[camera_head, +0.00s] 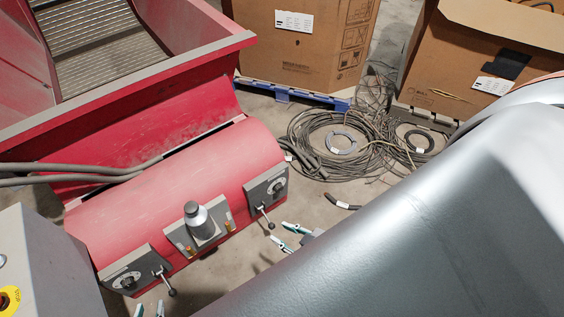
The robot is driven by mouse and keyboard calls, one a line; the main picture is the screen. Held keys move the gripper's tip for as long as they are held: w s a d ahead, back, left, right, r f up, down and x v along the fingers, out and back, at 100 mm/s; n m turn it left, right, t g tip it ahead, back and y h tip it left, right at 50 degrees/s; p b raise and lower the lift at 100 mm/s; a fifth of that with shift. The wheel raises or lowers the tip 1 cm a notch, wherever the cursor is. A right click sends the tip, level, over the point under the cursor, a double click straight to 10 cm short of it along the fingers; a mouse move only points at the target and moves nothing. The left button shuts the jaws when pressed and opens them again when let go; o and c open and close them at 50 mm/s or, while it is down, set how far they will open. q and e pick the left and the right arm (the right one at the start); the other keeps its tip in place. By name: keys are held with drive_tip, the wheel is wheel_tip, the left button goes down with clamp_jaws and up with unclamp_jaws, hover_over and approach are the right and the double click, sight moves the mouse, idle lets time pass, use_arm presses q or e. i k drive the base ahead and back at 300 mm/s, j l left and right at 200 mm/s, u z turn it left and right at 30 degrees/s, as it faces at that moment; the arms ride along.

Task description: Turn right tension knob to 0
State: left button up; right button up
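The right tension knob (274,187) is a dark round dial on a grey panel at the right end of the red machine. Its pointer and numbers are too small to read. A lever (265,214) with a dark ball end hangs below it. My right gripper (283,236) is just below and right of that lever, with its teal-tipped fingers apart and nothing visible between them. It appears apart from the knob. My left gripper (149,309) shows only its fingertips at the bottom edge, spread apart, below the left panel's lever.
A matching left knob (126,280) sits on the machine's left panel. A grey cylinder (200,221) stands between the panels. Coiled cables (340,142) lie on the floor behind. Cardboard boxes (318,52) stand at the back. A grey box with a yellow-ringed button (8,300) is at lower left.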

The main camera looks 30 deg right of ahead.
sight(277, 188)
drive_tip(key=i+l+u, duration=0.1)
drive_tip(key=l+u, duration=0.15)
drive_tip(key=l, duration=0.75)
drive_tip(key=i+l, duration=0.1)
drive_tip(key=l, duration=1.85)
